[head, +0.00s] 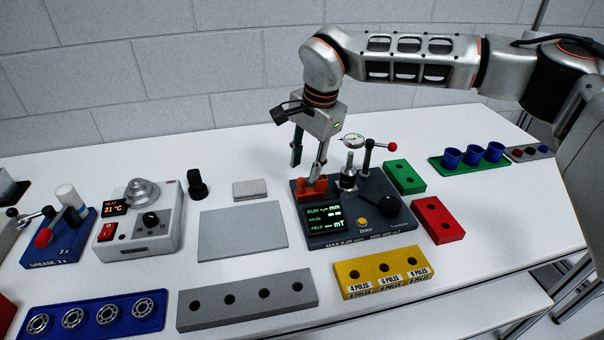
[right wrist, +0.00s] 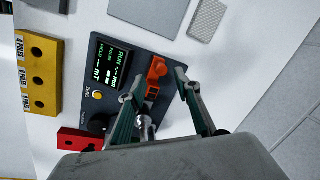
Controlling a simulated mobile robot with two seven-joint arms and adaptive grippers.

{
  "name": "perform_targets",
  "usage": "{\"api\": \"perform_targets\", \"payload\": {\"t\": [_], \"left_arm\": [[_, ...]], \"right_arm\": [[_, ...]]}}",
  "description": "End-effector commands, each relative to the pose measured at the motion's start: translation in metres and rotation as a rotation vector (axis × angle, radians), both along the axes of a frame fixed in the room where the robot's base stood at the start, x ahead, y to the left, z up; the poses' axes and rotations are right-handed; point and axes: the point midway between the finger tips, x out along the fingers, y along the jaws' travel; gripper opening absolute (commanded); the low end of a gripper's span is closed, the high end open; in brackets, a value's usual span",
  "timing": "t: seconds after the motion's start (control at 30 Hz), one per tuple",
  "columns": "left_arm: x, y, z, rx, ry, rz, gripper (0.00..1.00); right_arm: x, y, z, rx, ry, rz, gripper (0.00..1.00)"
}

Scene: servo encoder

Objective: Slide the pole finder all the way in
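The orange-red piece (head: 312,190), which I take to be the pole finder, sits at the back left of the dark grey tester (head: 385,228), behind its lit screen. In the right wrist view the orange piece (right wrist: 156,74) lies between the tips of my right fingers, with a gap to be seen. My right gripper (head: 305,168) is open and points down just above and behind the piece. One fingertip looks close to it in the head view; I cannot tell if they touch. The right gripper (right wrist: 160,80) also shows in the wrist view. My left gripper is not in view.
A dial gauge (head: 352,141) and red-tipped lever (head: 380,146) stand right of my gripper. A yellow block (head: 345,287) lies in front, red (head: 438,220) and green (head: 404,177) blocks to the right. A flat grey plate (head: 243,232) lies left. A heater (head: 140,220) stands farther left.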

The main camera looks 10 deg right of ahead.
Motion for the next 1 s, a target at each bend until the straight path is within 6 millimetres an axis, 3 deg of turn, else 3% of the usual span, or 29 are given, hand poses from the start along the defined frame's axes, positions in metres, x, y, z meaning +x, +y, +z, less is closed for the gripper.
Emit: {"api": "perform_targets", "payload": {"t": [0.1,0.3,0.67,0.8,1.0], "left_arm": [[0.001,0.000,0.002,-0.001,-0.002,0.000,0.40],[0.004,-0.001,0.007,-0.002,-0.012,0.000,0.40],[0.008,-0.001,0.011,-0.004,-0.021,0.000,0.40],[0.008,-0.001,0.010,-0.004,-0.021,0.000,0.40],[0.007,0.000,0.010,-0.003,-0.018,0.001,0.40]], "right_arm": [[0.002,0.003,-0.019,0.000,0.004,-0.001,0.33],[0.006,0.005,-0.040,0.000,0.001,0.000,0.33],[0.007,0.005,-0.045,0.001,0.001,-0.001,0.33],[0.007,0.005,-0.045,0.001,0.001,-0.001,0.00],[0.007,0.003,-0.044,0.001,0.001,-0.002,0.00]]}}
